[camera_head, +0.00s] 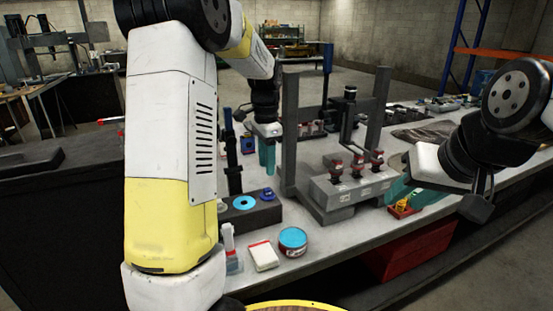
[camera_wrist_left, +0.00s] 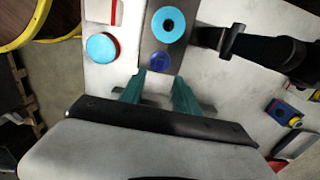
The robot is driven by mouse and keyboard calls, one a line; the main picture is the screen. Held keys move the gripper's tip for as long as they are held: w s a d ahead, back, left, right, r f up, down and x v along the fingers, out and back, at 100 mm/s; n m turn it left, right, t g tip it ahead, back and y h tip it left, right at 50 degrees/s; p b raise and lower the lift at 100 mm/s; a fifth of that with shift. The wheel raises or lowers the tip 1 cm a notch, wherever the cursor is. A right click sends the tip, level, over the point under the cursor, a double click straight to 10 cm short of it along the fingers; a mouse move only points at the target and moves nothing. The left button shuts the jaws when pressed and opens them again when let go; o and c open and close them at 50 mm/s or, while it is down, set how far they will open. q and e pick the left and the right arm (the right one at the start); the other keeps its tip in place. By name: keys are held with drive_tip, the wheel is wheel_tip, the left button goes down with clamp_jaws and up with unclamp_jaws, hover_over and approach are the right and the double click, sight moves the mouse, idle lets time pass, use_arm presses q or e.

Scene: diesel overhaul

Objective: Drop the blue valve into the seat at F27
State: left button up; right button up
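A small round blue part (camera_head: 267,195), likely the blue valve, sits on the right end of a dark block (camera_head: 262,214). My left gripper (camera_head: 267,172) points down above the block, apart from the blue part. Its teal fingers (camera_wrist_left: 160,77) are spread with nothing between them. A grey fixture (camera_head: 340,196) carries several red-collared parts with small labels; I cannot read F27.
A cyan ring (camera_head: 244,202) lies on the block beside the blue part. A black upright post (camera_head: 232,155) stands behind it. A cyan-topped tin (camera_head: 292,240) and a white-and-red box (camera_head: 263,256) stand in front. The grey frame's upright (camera_head: 290,130) rises close right of my left gripper.

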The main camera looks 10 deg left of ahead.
sight(267, 189)
use_arm(q)
drive_tip(key=shift+f, duration=4.3)
clamp_jaws()
drive_tip(key=shift+r, duration=0.15)
drive_tip(key=shift+r, duration=2.9)
